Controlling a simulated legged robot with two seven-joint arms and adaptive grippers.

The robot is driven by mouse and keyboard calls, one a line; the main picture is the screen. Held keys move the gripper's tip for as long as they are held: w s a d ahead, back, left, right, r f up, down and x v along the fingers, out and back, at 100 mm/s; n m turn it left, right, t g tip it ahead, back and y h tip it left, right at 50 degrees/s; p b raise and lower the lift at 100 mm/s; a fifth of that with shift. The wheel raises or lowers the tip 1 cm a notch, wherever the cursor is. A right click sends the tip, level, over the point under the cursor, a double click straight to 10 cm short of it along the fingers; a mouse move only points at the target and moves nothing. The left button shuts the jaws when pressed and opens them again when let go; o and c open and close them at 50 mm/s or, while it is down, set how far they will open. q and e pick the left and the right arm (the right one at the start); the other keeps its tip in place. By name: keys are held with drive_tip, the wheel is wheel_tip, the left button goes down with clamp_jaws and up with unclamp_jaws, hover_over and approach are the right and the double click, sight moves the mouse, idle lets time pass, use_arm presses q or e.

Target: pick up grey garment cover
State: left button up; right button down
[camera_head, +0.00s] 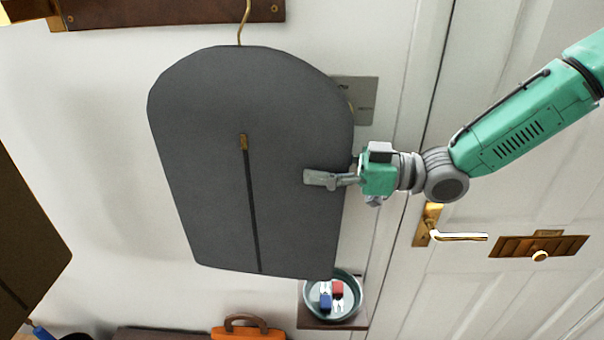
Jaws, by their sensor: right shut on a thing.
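The grey garment cover (215,140) hangs upright by a brass hook (242,22) at its top, in front of the white wall. It has a dark zip line down its middle with a brass-coloured pull. My right gripper (328,179) is shut on the right edge of the garment cover, with one finger visible across its front face. The other finger is hidden behind the cover. My left gripper is not in view.
A small shelf below holds a round dish (345,278) with red and blue items. An orange bag (248,333) is at the bottom.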

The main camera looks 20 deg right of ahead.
sight(318, 148)
drive_tip(key=shift+r, duration=0.8)
wheel_tip(318, 148, up, 2)
drive_tip(key=b+v, duration=0.1)
drive_tip(key=v, duration=1.7)
drive_tip(key=shift+s+f, duration=0.1)
drive_tip(key=shift+f, duration=0.1)
drive_tip(key=shift+a, duration=0.1)
